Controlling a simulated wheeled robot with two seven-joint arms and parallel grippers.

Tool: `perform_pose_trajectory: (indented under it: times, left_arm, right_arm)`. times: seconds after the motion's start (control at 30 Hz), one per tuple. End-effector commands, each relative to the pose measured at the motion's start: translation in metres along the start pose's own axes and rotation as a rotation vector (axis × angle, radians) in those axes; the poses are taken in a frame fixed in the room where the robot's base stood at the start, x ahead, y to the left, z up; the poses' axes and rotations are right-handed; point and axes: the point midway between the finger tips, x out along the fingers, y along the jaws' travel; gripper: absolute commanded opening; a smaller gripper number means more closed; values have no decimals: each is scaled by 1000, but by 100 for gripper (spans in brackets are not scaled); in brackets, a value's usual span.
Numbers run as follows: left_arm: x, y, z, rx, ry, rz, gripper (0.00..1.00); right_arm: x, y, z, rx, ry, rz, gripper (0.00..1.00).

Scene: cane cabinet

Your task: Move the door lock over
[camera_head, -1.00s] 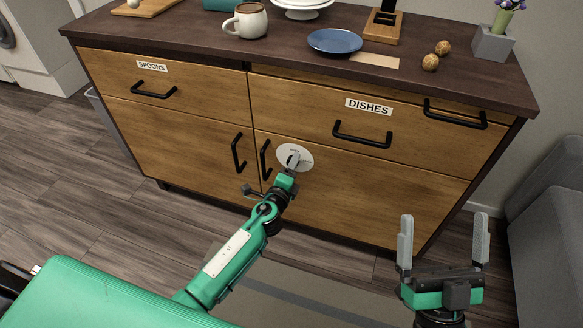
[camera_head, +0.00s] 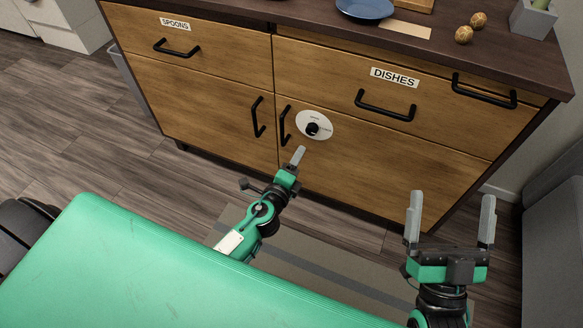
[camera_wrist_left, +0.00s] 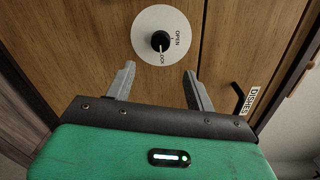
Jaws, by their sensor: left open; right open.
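The door lock is a round white plate (camera_head: 320,121) with a black knob (camera_head: 312,129), on the right lower cabinet door beside its handle. In the left wrist view the plate (camera_wrist_left: 178,16) reads OPEN and LOCK. A pale mark on the knob (camera_wrist_left: 161,41) seems to point toward LOCK. My left gripper (camera_head: 298,156) is open and empty, in front of and below the lock, apart from it. In the left wrist view its fingers (camera_wrist_left: 159,72) stand spread below the knob. My right gripper (camera_head: 452,198) is open and empty at the lower right.
Black handles stand on the left door (camera_head: 258,117) and right door (camera_head: 286,125), close to the lock. The DISHES drawer (camera_head: 340,84) is above. A blue plate (camera_head: 364,7) and two brown balls lie on the cabinet top.

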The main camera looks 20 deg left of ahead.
Motion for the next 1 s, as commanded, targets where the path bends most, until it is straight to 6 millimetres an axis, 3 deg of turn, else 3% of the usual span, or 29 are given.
perform_pose_trajectory:
  times: [0.27, 0.87, 1.0]
  left_arm:
    - [-26, 0, 0, -1, 1, 0, 55]
    - [-28, 0, 0, -2, 1, 0, 55]
    - [-32, -8, -8, -77, 32, -9, 55]
  right_arm:
    - [4, 2, -12, -12, 68, -8, 100]
    - [6, 3, -14, -12, 79, 1, 100]
    - [5, 3, -13, -13, 76, -2, 100]
